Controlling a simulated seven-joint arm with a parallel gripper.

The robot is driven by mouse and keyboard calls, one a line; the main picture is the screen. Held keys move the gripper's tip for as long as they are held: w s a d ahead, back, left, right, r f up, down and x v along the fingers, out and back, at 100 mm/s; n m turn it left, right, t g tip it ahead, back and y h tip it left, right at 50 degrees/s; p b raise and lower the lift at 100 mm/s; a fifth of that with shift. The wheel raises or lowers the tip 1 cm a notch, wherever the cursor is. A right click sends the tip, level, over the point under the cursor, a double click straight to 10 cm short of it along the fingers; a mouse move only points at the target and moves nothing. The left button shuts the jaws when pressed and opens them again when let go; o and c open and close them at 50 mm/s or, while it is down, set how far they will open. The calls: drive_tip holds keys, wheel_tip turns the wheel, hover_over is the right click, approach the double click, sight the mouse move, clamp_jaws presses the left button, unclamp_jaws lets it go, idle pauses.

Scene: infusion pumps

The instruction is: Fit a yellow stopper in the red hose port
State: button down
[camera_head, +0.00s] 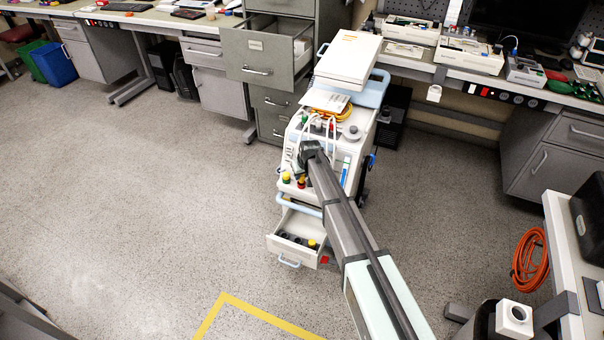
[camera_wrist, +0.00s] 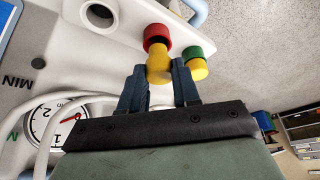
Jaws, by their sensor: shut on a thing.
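My gripper (camera_wrist: 159,82) is shut on a yellow stopper (camera_wrist: 158,66), with one blue-grey finger on each side of it. The stopper is right at the red hose port (camera_wrist: 157,36) on the edge of the white pump cart. No gap shows between them, but I cannot tell how deep it sits. Beside it, a green port (camera_wrist: 192,53) has another yellow stopper (camera_wrist: 197,70) at it. In the head view, the red port (camera_head: 301,180) and green port (camera_head: 286,176) are at the cart's front, by my gripper. My arm hides part of the cart there.
An open drawer (camera_head: 291,258) low on the cart holds another yellow stopper (camera_head: 313,244) and several dark pieces. White hoses (camera_wrist: 85,101) and a round gauge (camera_wrist: 52,124) are close to my gripper. The floor (camera_head: 150,200) left of the cart is clear.

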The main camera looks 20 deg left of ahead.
drive_tip(key=shift+f, duration=1.55)
drive_tip(key=c, duration=0.8)
unclamp_jaws()
drive_tip(key=shift+s, duration=0.1)
drive_tip(key=shift+o, duration=0.3)
drive_tip(key=shift+f, duration=0.15)
drive_tip(key=shift+r, duration=0.2)
drive_tip(key=v, duration=1.3)
drive_tip(key=shift+r, duration=0.3)
drive_tip(key=shift+d, duration=0.1)
